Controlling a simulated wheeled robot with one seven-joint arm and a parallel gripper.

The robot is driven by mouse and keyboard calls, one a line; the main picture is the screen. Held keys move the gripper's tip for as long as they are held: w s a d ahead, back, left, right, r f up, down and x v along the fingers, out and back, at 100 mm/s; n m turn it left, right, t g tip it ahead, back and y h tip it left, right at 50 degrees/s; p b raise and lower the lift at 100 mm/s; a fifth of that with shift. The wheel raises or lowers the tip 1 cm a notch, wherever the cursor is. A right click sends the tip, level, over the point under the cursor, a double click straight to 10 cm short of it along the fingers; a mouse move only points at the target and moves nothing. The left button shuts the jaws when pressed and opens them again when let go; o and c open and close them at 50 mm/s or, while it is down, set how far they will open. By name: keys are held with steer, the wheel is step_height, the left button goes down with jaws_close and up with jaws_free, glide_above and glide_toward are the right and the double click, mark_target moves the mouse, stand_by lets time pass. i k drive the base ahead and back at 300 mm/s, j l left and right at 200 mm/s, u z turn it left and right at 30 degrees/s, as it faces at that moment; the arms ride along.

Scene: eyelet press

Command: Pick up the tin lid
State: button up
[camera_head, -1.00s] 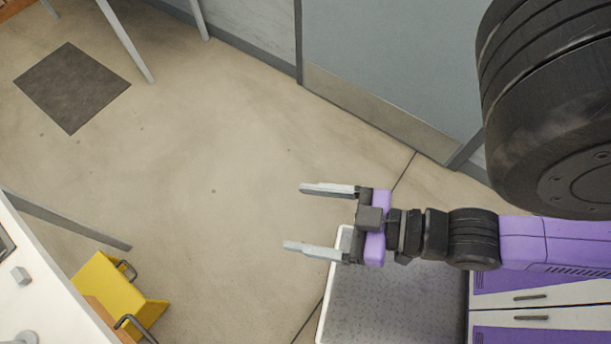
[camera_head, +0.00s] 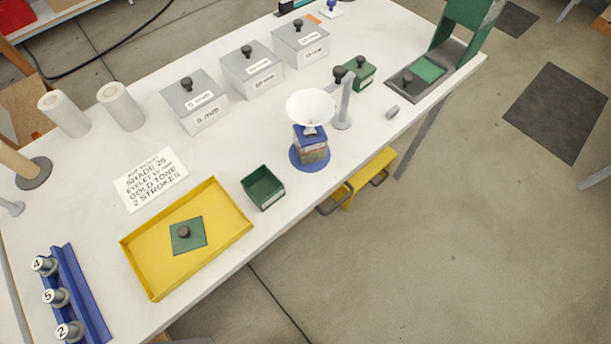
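A green square lid (camera_head: 188,236) with a dark round knob lies flat in the yellow tray (camera_head: 240,232) on the white table. A small open green tin (camera_head: 263,188) stands right of the tray, with no lid on it. Another green tin (camera_head: 362,74) farther back has a dark knob on top. Three grey boxes, at left (camera_head: 194,101), middle (camera_head: 252,70) and right (camera_head: 300,43), have knobbed lids and millimetre labels. Which of these lids is the tin lid is not marked. My gripper is not in the current view.
A white funnel (camera_head: 311,105) stands on a blue round base. A green press (camera_head: 465,35) stands at the far right end. A printed card (camera_head: 151,179), white rolls (camera_head: 121,106) and a blue rack (camera_head: 80,296) with numbered pieces are at left. Floor right of the table is mostly clear.

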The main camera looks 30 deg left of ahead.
mark_target(188, 235)
steer(key=u, duration=1.5)
